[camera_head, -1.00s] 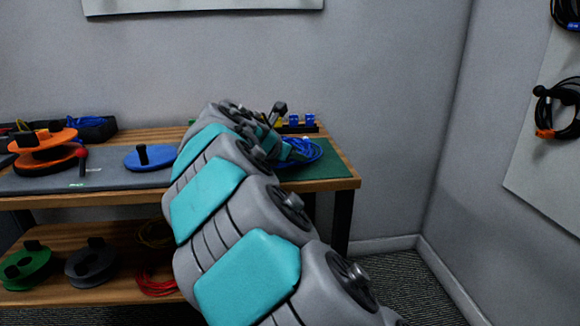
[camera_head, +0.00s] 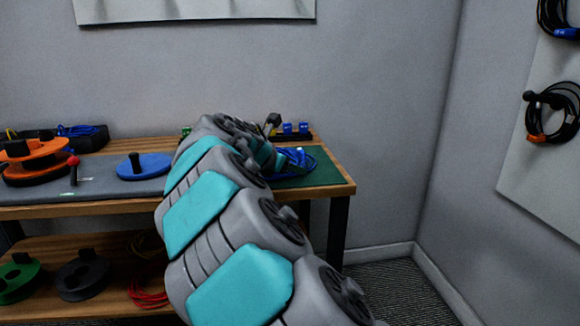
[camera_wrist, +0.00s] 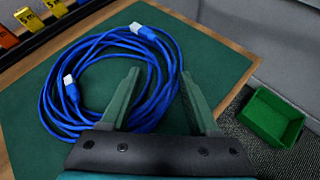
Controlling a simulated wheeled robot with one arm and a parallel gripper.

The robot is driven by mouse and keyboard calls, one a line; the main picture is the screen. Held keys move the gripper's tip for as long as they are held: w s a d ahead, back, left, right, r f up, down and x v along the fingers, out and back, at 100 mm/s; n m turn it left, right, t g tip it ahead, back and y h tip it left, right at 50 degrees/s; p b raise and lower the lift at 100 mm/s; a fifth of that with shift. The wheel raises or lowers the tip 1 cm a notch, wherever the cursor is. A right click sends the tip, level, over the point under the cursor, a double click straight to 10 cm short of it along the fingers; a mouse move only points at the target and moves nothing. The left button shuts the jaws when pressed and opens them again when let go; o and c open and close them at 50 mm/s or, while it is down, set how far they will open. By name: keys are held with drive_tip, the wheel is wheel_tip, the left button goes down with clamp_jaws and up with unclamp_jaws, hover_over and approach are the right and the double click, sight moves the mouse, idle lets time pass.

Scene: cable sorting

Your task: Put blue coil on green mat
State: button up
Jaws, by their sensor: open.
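The blue coil (camera_wrist: 72,90) is a bundle of blue cable with pale connectors, lying on the green mat (camera_wrist: 205,50) in the wrist view. In the head view the coil (camera_head: 300,165) shows past my arm on the green mat (camera_head: 328,172), partly hidden. My gripper (camera_wrist: 163,78) is open over the coil's right part. A strand of the coil shows between the fingers, and neither finger is closed on it. I cannot tell whether the fingers touch the coil.
A green bin (camera_wrist: 272,118) is on the floor beyond the bench edge. A rack with yellow and orange tags (camera_wrist: 35,30) borders the mat. A blue reel (camera_head: 145,168) and orange reels (camera_head: 35,160) stand left on the bench (camera_head: 110,208).

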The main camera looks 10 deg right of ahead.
drive_tip(key=v, duration=1.2)
